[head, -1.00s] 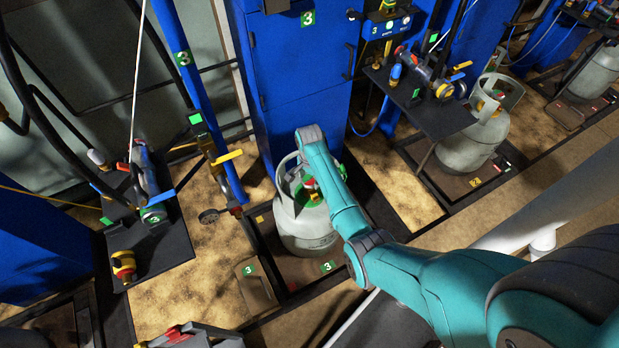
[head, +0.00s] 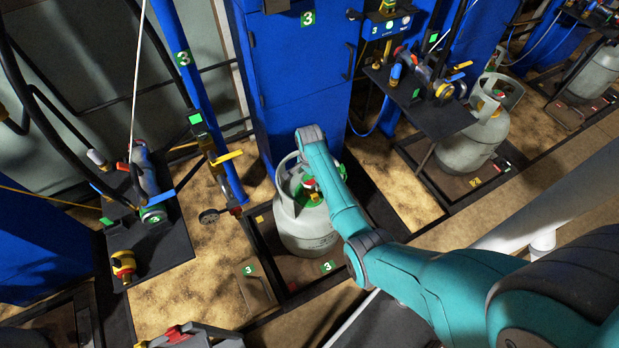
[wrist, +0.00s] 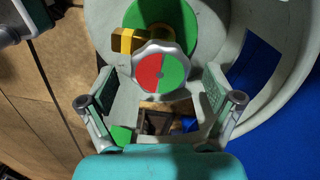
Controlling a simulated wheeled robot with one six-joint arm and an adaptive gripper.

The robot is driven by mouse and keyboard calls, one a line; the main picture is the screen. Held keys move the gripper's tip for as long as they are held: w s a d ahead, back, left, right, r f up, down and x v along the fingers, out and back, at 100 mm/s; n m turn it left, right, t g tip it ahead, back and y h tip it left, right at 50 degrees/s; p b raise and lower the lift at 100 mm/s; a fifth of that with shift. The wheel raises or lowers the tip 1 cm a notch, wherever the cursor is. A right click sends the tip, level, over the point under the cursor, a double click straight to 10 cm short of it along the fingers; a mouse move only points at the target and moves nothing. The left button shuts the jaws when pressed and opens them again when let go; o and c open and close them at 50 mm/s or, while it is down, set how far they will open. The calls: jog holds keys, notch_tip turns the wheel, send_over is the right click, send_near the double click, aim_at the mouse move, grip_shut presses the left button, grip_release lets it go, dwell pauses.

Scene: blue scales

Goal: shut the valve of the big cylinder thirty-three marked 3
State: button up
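The big grey cylinder (head: 306,232) stands on a scale platform (head: 292,272) bearing green tags marked 3. Its valve handwheel shows in the wrist view as a silver scalloped knob (wrist: 161,72) with a face half red, half green. A brass outlet with a yellow band (wrist: 130,40) and a green disc (wrist: 185,22) lie behind it. My gripper (wrist: 163,101) is open, one finger on each side just below the knob. A gap shows between each finger and the knob, and nothing is held. In the head view my arm hides the gripper and part of the cylinder top.
A blue cabinet (head: 290,90) marked 3 stands close behind the cylinder. A blue post with a yellow lever (head: 228,157) is at its left. A dark shelf with fittings (head: 160,245) is further left. Another grey cylinder (head: 472,140) stands right, beside a raised dark shelf (head: 425,112).

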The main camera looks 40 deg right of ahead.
aim_at(310, 180)
jog(key=shift+r, duration=0.1)
notch_tip(310, 180, up, 12)
dwell(0.6)
dwell(0.5)
